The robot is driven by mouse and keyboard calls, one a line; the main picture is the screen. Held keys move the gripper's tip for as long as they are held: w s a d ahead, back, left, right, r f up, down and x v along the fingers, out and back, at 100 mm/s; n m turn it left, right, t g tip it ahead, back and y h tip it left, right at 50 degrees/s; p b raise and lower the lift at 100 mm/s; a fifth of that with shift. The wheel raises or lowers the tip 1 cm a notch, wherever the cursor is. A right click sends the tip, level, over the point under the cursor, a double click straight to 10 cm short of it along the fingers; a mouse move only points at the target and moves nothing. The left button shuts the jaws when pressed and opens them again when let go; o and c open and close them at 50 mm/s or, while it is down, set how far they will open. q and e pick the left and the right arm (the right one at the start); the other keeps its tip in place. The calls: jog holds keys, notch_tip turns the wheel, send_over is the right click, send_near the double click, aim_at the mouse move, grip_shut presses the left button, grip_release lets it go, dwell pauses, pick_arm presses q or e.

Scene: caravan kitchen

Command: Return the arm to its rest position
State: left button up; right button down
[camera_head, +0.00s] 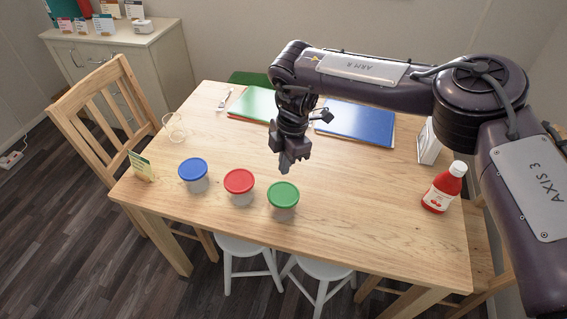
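My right arm comes in from the right edge and reaches across above the wooden table (340,217). My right gripper (289,165) points down over the middle of the table, behind the green-lidded tub. Its fingers look close together and I see nothing held between them, but the exact gap is too small to tell. My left gripper is not in view.
Tubs with blue (194,170), red (239,183) and green (283,196) lids stand near the front edge. A red bottle (442,188) and a white box (429,143) stand right. Green (253,104) and blue (358,121) folders lie behind. A glass (174,128) stands left.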

jog(key=b, duration=0.5)
send_over(284, 195)
jog(key=f, duration=0.7)
jog(key=shift+w, duration=0.4)
jog(key=shift+f, duration=0.15)
jog(key=shift+f+b, duration=0.55)
jog(key=shift+f, duration=0.45)
jog(key=shift+s+d+f, duration=0.1)
jog(key=shift+s+f, duration=0.25)
jog(key=shift+f, duration=0.1)
jog(key=r+p, duration=0.1)
jog(key=r, duration=0.1)
jog(key=r+p, duration=0.3)
jog(key=r, duration=0.1)
jog(key=shift+w+r, duration=0.15)
jog(key=shift+w, duration=0.1)
